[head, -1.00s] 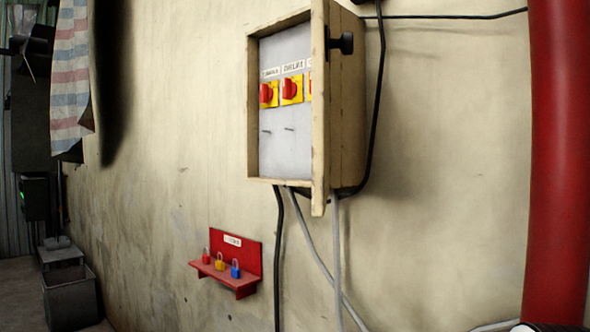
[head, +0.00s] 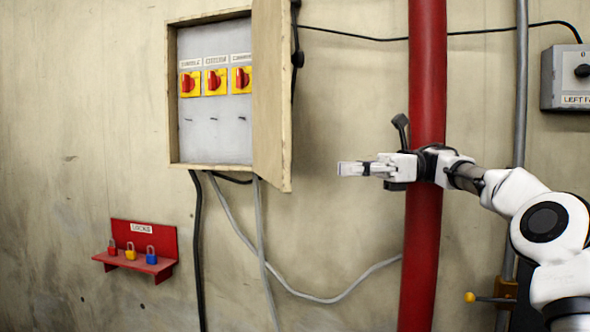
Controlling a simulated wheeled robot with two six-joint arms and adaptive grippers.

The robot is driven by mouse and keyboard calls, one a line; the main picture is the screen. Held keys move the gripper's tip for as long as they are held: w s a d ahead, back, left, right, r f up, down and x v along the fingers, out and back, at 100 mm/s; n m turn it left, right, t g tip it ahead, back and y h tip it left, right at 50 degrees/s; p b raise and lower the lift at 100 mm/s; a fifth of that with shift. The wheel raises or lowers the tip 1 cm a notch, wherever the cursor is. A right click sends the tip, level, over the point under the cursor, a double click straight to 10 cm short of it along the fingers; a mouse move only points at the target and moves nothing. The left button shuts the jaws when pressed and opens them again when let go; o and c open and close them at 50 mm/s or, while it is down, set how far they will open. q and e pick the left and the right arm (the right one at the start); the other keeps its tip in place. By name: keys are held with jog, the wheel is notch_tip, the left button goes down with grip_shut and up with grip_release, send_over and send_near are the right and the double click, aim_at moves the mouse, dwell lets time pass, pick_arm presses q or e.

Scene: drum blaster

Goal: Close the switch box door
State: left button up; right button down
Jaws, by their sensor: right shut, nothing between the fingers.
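The switch box (head: 172,90) hangs on the wall, left of the picture's middle. Its wooden door (head: 272,95) is hinged on the right side and stands open, swung out from the wall toward me. Inside are three red and yellow rotary switches (head: 215,82) with labels above and small pegs below. A dark knob (head: 297,59) shows at the door's right side. My right gripper (head: 342,168) is shut and empty, pointing left, to the right of the door's lower edge and apart from it. My left gripper is not in view.
A red vertical pipe (head: 425,250) stands behind my right gripper. A red shelf (head: 165,240) with three padlocks is on the wall at lower left. Cables (head: 198,240) hang below the box. A grey box (head: 562,78) is at the upper right.

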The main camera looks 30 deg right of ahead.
jog(key=p+x, duration=0.2)
jog(key=x, duration=0.7)
jog(key=shift+a+p, duration=0.4)
jog(key=shift+a+r, duration=0.15)
